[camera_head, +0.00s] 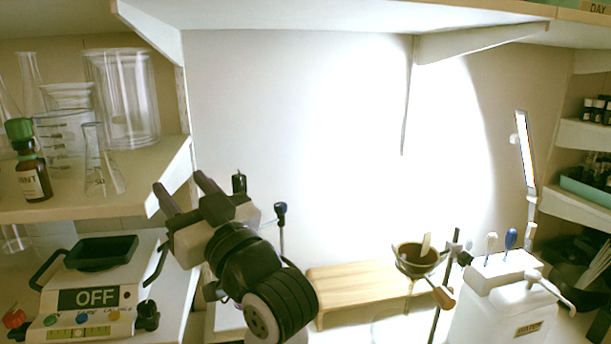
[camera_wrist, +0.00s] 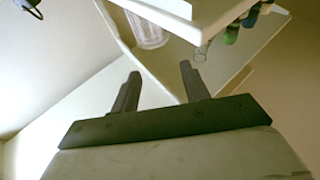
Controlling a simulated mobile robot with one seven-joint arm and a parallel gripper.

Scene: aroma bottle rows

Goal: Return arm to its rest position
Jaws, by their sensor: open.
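My gripper (camera_head: 183,189) is raised in the head view, left of the middle, in front of the pale back wall. Its two dark fingers are apart and point up and to the left. In the wrist view my gripper (camera_wrist: 158,85) is also open, with nothing between the fingers.
A left shelf (camera_head: 150,165) holds glassware and a green-capped brown bottle (camera_head: 33,175). A wooden stand (camera_head: 360,280), a bowl on a holder (camera_head: 418,258) and a white dispenser (camera_head: 500,310) stand to the right.

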